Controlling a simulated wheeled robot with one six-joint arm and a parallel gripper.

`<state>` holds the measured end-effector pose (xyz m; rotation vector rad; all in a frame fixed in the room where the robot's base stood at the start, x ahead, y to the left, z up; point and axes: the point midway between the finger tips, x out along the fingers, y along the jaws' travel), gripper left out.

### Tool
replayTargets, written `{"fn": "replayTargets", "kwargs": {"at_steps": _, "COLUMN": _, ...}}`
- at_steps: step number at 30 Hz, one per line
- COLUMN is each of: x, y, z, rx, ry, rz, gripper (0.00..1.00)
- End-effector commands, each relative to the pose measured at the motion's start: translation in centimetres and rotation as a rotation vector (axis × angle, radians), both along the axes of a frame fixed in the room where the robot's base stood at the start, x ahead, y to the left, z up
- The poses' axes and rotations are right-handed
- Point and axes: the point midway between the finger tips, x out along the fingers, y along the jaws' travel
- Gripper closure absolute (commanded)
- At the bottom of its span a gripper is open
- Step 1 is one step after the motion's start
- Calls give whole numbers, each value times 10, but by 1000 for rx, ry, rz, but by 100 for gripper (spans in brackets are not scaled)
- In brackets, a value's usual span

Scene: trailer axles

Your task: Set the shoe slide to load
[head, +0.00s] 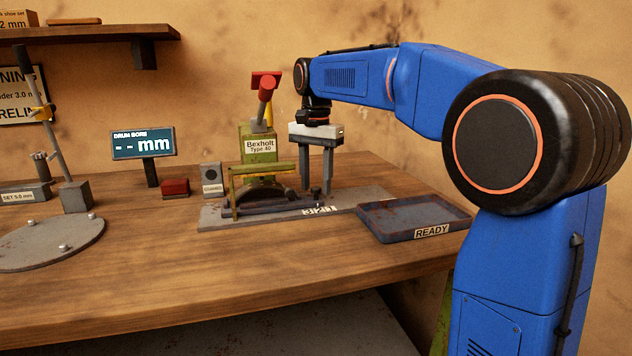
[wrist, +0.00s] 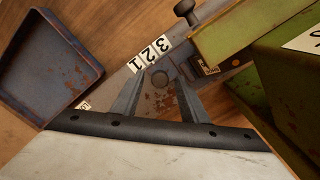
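The green Bexholt Type 40 machine (head: 258,149) stands on a grey base plate (head: 222,217), with a dark rail-like part (head: 285,205) along its front. Which part is the shoe slide I cannot tell for sure. A dark round knob (wrist: 187,9) on a stem shows at the top of the wrist view. My gripper (head: 317,190) points down over the plate, right of the machine.
A tray marked READY (head: 374,224) lies right of the plate; it also shows in the wrist view (wrist: 45,70). A 3-2-1 number strip (head: 319,211) is at the plate's front. A red lever (head: 265,82) rises above the machine. The table front is clear.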

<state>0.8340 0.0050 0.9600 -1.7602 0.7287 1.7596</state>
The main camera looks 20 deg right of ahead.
Motion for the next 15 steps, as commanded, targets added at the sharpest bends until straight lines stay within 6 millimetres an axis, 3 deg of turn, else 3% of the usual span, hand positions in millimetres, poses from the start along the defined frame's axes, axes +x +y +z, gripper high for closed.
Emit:
{"fn": "replayTargets", "kwargs": {"at_steps": 8, "x": 0, "y": 0, "z": -1, "rx": 0, "ry": 0, "rz": 0, "gripper": 60}}
{"fn": "replayTargets", "kwargs": {"at_steps": 13, "x": 0, "y": 0, "z": -1, "rx": 0, "ry": 0, "rz": 0, "gripper": 96}}
{"fn": "replayTargets", "kwargs": {"at_steps": 15, "x": 0, "y": 0, "z": -1, "rx": 0, "ry": 0, "rz": 0, "gripper": 100}}
